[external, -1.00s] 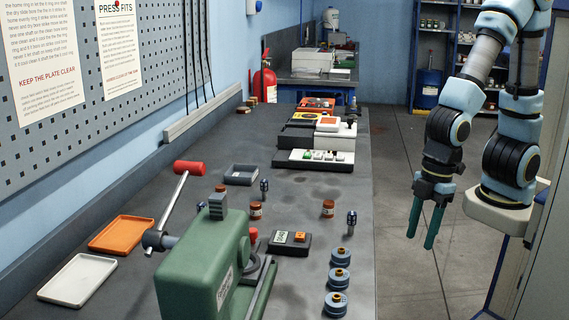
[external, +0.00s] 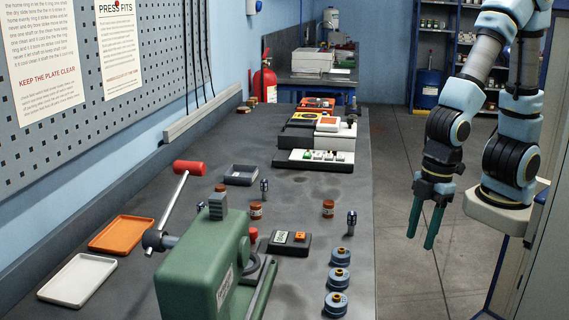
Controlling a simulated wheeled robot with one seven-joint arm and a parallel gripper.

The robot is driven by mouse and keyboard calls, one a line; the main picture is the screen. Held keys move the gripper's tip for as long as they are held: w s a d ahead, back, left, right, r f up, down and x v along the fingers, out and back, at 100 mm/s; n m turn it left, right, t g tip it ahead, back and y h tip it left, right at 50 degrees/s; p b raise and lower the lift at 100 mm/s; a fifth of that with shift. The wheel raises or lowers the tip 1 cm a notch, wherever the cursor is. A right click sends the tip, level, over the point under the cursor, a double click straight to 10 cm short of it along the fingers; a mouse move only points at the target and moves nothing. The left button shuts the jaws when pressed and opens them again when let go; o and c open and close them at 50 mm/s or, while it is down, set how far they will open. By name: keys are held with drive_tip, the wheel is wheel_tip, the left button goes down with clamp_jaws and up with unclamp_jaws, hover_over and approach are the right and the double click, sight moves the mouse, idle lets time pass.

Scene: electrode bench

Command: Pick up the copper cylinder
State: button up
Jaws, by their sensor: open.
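Several small copper-brown cylinders stand upright on the grey bench: one (external: 328,208) at the middle right, one (external: 256,210) near the press, and one (external: 221,188) farther left, partly hidden. Some show a pale label band. I cannot tell for certain which is the copper cylinder. My gripper (external: 425,227) hangs to the right of the bench, over the floor, with its two teal fingers pointing down. It is open and empty, apart from all the cylinders.
A green press (external: 205,268) with a red-tipped lever stands at the front. An orange tray (external: 122,234) and a white tray (external: 78,279) lie at left. Dark studded pins stand near the cylinders. Bench instruments sit farther back.

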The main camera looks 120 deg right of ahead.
drive_tip(key=o, duration=0.4)
drive_tip(key=shift+c, duration=0.2)
wheel_tip(320, 180, up, 7)
drive_tip(key=m+g+p, duration=0.1)
drive_tip(key=m+g, duration=0.1)
drive_tip(key=m, duration=3.1)
hover_over(329, 202)
drive_tip(key=f, duration=0.5)
drive_tip(key=shift+s+a+f+p, duration=0.2)
drive_tip(key=shift+a+f+p, duration=0.05)
drive_tip(key=shift+p, duration=0.05)
drive_tip(key=shift+w+d+f+p, duration=0.15)
drive_tip(key=shift+f+p, duration=0.2)
drive_tip(key=shift+f, duration=1)
drive_tip(key=shift+w+d+f+p, duration=0.1)
drive_tip(key=shift+f+p, duration=0.2)
drive_tip(key=shift+f, duration=1.05)
